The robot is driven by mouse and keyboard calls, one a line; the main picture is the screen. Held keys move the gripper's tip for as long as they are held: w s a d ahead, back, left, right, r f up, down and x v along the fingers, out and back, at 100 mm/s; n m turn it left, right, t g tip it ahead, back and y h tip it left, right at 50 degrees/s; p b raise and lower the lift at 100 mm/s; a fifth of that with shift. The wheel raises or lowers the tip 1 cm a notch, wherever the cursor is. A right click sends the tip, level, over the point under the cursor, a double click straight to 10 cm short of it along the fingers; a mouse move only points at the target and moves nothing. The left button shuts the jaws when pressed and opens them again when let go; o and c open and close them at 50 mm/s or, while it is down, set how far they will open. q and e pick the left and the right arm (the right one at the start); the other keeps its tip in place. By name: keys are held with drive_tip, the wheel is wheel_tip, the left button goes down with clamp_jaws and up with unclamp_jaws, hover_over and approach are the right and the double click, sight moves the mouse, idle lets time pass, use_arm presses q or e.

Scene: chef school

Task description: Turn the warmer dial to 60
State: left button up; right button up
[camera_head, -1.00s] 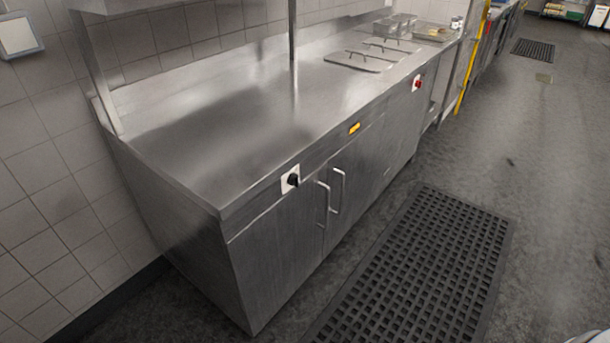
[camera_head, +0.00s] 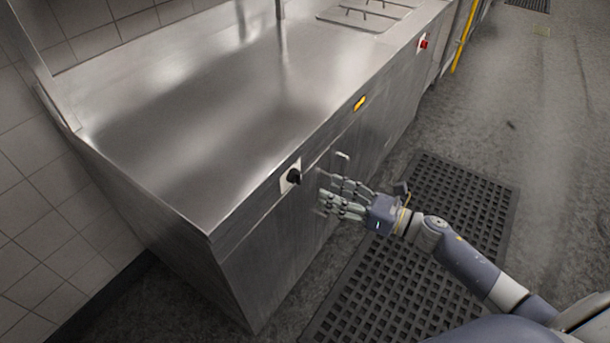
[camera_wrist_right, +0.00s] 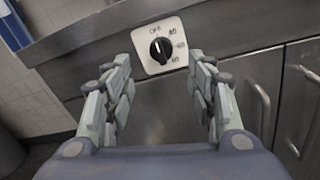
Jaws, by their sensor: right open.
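The warmer dial is a black knob (camera_head: 293,176) on a white plate at the near end of the steel counter's front face. In the right wrist view the dial (camera_wrist_right: 161,50) shows straight ahead, with OFF at the top left and numbers down its right side. Its pointer mark looks turned toward OFF. My right gripper (camera_head: 325,195) is open and empty, just right of the dial and apart from it. In the wrist view its two fingers (camera_wrist_right: 160,80) stand on either side below the dial plate. My left gripper is not in view.
Door handles (camera_wrist_right: 258,100) stick out right of the dial, close to my right gripper in the head view. A red knob (camera_head: 423,43) sits farther along the front. A black rubber mat (camera_head: 455,190) lies on the floor.

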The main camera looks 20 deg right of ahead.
sight(301, 179)
drive_tip(key=p+x, duration=0.1)
drive_tip(key=x, duration=0.7)
drive_tip(key=shift+w+a, duration=0.2)
drive_tip(key=shift+w, duration=0.1)
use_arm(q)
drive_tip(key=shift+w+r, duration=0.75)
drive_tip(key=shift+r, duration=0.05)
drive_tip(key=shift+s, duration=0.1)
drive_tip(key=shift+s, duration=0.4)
use_arm(e)
drive_tip(key=c, duration=1.1)
